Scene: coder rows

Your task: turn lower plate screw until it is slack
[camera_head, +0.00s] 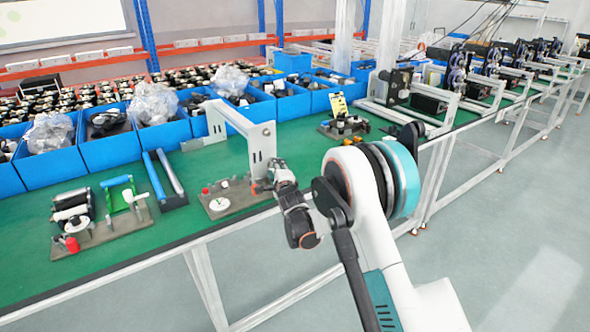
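A light metal bracket (236,118) with slotted upright legs stands at the edge of the green bench. A grey base plate (240,203) lies at its foot, with a white round dial (219,204) and small red-tipped parts on it. My gripper (264,186) is at the lower end of the bracket's right leg, close to the plate's right edge. I cannot tell whether it touches anything. Its fingers are too small and overlapped to show whether they are open. No single lower plate screw can be made out; the spot at the fingertips is hidden.
Blue bins (108,150) with bagged parts line the back of the green bench (120,252). Another small fixture (345,128) stands right of the bracket.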

